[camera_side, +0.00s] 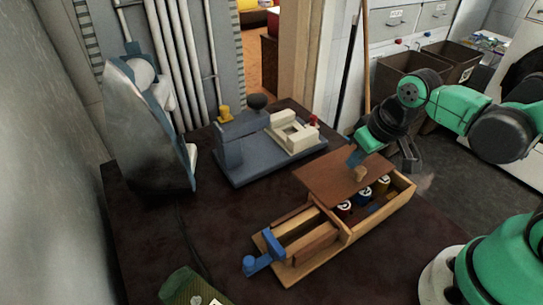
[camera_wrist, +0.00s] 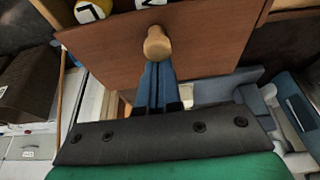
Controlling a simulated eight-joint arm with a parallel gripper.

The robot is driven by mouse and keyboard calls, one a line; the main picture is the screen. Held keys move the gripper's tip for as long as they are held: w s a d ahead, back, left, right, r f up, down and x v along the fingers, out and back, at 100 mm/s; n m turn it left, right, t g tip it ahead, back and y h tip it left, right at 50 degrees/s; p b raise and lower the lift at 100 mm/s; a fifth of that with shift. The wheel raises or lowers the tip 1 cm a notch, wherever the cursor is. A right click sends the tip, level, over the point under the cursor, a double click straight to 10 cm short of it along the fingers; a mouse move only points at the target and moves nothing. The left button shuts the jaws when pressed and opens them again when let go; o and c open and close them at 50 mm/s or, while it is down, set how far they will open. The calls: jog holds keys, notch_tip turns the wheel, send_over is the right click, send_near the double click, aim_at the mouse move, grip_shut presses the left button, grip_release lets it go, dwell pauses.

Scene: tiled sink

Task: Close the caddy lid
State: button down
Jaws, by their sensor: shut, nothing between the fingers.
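The caddy is a light wooden box (camera_side: 408,190) on the dark table. Its brown lid (camera_side: 323,171) sits over the rear part, leaving the front side uncovered; I cannot tell whether it is tilted. Round-topped items (camera_side: 364,190) show in the uncovered part, and white-topped ones show in the wrist view (camera_wrist: 92,10). A light wooden knob (camera_side: 361,174) stands on the lid, also seen in the wrist view (camera_wrist: 157,43). My gripper (camera_side: 354,158) is shut and empty, its blue fingertips (camera_wrist: 154,72) close to the knob on its rear side. I cannot tell whether they touch it.
A wooden frame with a blue crank handle (camera_side: 262,254) adjoins the caddy at the left front. A grey-blue device (camera_side: 240,147) with a cream block (camera_side: 292,132) stands behind. A tall grey object (camera_side: 148,125) stands at the left.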

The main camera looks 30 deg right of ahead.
jog(key=shift+s, duration=0.35)
jog(key=shift+w, duration=2.1)
jog(key=v, duration=1)
send_near(334, 159)
jog(key=x, duration=0.5)
jog(key=shift+w+f, duration=0.15)
jog(key=shift+w, duration=0.15)
jog(key=shift+s+f, duration=0.15)
jog(key=shift+s+d, duration=0.1)
jog(key=shift+s, duration=1.75)
